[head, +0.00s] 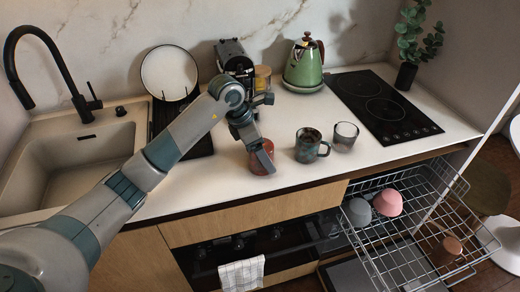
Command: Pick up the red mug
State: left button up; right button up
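The red mug (256,167) stands on the counter near its front edge, left of a dark teal mug (307,147). My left gripper (264,160) reaches down from above at the red mug, with a finger across its front right side. The finger hides part of the mug, and its handle cannot be made out. I cannot tell whether the fingers are closed on it. The mug appears to rest on the counter. My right gripper is not in view.
A clear glass (345,136) stands beside the teal mug. A green kettle (304,65) and a coffee machine (236,64) are behind, with a black hob (383,106) to the right. Below the counter, a pulled-out dish rack (400,240) holds bowls (388,202).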

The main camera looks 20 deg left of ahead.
pick_arm(q)
jog(key=shift+x, duration=0.9)
jog(key=c, duration=1.4)
jog(key=shift+r, duration=0.1)
jog(key=shift+c, duration=0.2)
